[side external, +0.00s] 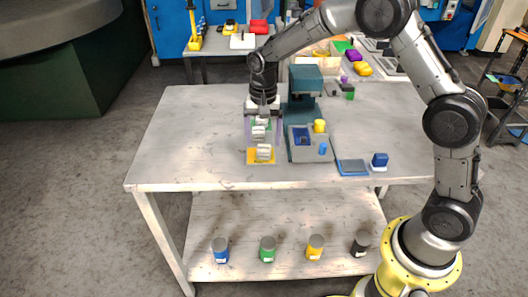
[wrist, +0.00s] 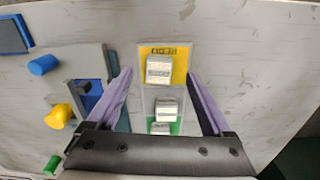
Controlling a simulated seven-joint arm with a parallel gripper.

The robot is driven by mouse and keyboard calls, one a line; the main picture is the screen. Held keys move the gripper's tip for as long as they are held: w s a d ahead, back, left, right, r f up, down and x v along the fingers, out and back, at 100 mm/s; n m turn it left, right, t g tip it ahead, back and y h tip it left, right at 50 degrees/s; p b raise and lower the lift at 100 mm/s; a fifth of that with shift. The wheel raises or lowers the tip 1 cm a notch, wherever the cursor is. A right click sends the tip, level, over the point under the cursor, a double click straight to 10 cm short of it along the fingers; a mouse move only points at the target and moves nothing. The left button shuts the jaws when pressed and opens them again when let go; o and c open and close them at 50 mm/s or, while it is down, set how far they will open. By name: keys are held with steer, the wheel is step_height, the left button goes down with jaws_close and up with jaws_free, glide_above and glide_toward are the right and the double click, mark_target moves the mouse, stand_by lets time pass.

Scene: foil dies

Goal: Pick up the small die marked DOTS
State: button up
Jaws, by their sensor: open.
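Each has a light face with small print; I cannot read which is marked DOTS. My gripper (wrist: 159,73), with purple fingers, is open and points down over the row. In the side view my gripper (side external: 263,140) has its fingers on either side of the dies. It holds nothing that I can see.
A teal press (side external: 305,83) with a grey base (side external: 310,152) stands close right of the row. A blue pad (side external: 352,167) and a blue-handled stamp (side external: 380,160) lie further right. Several jars (side external: 267,249) stand on the lower shelf. The table's left side is clear.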

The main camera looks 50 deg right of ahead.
mark_target(264, 149)
steer(key=f, duration=0.4)
steer(key=shift+w+d+f, duration=0.1)
steer(key=shift+d, duration=0.15)
steer(key=shift+c, duration=0.2)
jaws_close()
